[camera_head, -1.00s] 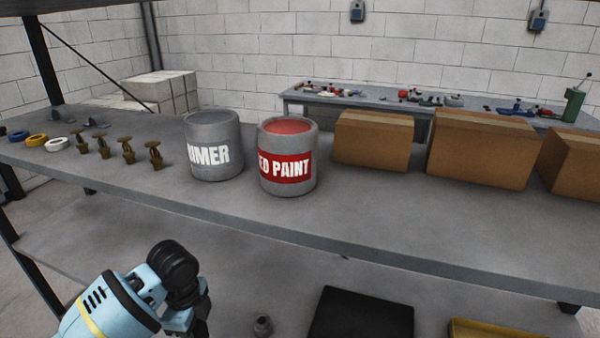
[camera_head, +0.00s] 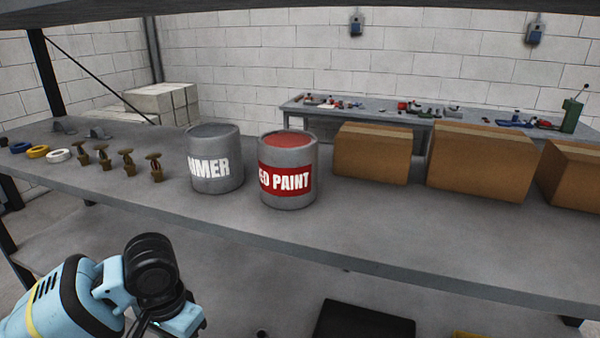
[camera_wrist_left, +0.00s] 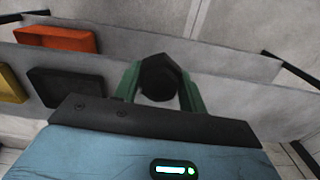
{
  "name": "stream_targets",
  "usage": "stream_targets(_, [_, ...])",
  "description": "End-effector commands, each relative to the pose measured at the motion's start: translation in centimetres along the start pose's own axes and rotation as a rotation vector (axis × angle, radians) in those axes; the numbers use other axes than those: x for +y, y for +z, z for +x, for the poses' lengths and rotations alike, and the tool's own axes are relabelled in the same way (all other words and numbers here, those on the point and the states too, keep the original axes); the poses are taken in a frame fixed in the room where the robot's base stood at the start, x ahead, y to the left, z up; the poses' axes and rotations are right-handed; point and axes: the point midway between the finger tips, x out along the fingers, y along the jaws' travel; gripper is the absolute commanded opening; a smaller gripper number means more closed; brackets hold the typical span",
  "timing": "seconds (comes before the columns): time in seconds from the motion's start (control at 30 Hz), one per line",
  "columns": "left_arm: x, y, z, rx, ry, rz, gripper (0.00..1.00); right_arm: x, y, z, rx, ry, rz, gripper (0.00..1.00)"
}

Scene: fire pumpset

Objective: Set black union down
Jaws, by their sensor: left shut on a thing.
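The black union (camera_wrist_left: 158,80) shows in the left wrist view as a dark, round-to-angular piece. It sits between the two green fingers of my left gripper (camera_wrist_left: 163,85), which is shut on it. Whether the union touches a surface below cannot be told. In the head view my left wrist is at the lower left, in front of the upper shelf's edge, and hides its fingers and the union. My right gripper is not in view.
The upper shelf (camera_head: 400,237) holds a primer can (camera_head: 215,175), a red paint can (camera_head: 287,185), cardboard boxes (camera_head: 480,160) and several brass valves (camera_head: 127,162). Black (camera_wrist_left: 68,88), orange (camera_wrist_left: 55,38) and yellow (camera_wrist_left: 10,84) trays show in the left wrist view. The upper shelf's front strip is clear.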

Motion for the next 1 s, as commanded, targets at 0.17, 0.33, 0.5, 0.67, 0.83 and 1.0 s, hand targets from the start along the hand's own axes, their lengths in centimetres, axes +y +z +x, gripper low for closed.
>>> stream_targets(0.17, [0.4, 1.4, -1.1, 0.003, -0.001, -0.198, 0.07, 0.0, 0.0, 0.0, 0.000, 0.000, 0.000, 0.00])
stream_targets(0.33, [0.7, 2.3, -1.7, 0.003, 0.000, -0.331, 0.07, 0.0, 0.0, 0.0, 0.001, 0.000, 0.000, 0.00])
stream_targets(0.5, [0.8, 2.7, -1.9, 0.003, 0.000, -0.386, 0.07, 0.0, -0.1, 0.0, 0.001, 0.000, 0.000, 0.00])
stream_targets(0.67, [0.8, 2.8, -1.9, 0.002, 0.001, -0.393, 0.07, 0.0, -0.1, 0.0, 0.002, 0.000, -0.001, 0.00])
stream_targets(0.83, [0.8, 2.8, -1.9, 0.001, 0.001, -0.391, 0.07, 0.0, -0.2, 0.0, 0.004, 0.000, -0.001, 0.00])
stream_targets(1.0, [0.8, 2.7, -2.2, 0.004, 0.000, -0.392, 0.07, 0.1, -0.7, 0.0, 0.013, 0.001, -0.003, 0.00])
